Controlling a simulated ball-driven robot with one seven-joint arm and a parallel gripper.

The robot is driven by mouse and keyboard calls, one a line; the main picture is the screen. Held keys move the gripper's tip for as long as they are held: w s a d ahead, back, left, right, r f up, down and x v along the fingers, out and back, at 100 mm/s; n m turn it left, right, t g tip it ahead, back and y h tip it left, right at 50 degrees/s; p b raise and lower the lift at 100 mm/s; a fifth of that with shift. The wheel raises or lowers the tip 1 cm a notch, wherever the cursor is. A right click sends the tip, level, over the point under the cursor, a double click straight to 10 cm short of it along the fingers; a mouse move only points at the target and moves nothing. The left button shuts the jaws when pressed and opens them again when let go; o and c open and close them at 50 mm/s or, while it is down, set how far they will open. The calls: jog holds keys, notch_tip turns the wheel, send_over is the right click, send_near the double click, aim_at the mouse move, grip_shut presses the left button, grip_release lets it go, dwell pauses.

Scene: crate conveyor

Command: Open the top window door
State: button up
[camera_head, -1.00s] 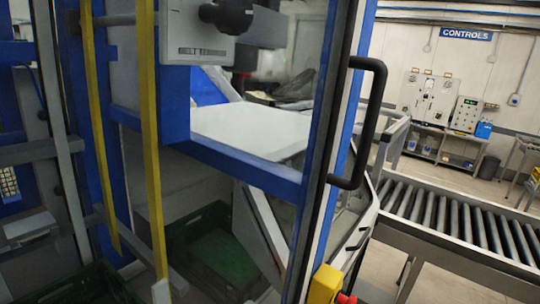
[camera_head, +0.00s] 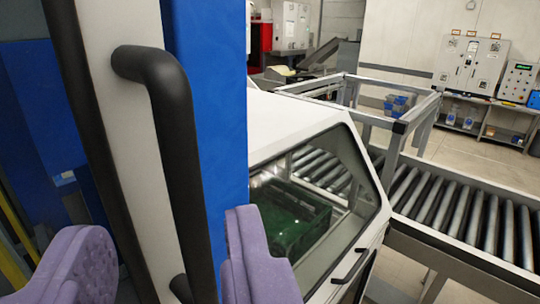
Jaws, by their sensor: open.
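A tall door edge with a white strip (camera_head: 115,25) and a blue post (camera_head: 207,90) stands close in front of me at the left. A thick black handle (camera_head: 176,140) is fixed to it and runs down the picture. My gripper (camera_head: 165,240) is open, with one purple finger on each side of the handle's lower part. I cannot tell whether either finger touches the handle. The handle's lower mount is partly out of sight. Behind it, a white-framed slanted window (camera_head: 372,165) with small black handles is shut over a green crate (camera_head: 290,222).
A roller conveyor (camera_head: 455,210) runs along the right. A grey metal frame (camera_head: 400,125) stands behind the slanted window. Control cabinets (camera_head: 470,65) and a shelf stand at the back wall. Some open floor shows at the right rear.

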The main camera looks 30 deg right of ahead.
aim_at(181, 184)
jog(key=shift+y, duration=0.3)
jog(key=w, duration=0.2)
jog(key=w+d+p, duration=0.1)
jog(key=w, duration=0.2)
jog(key=w+p, duration=0.1)
jog(key=w, duration=0.1)
jog(key=shift+w+d+f, duration=0.15)
jog(key=shift+d, duration=0.15)
grip_shut()
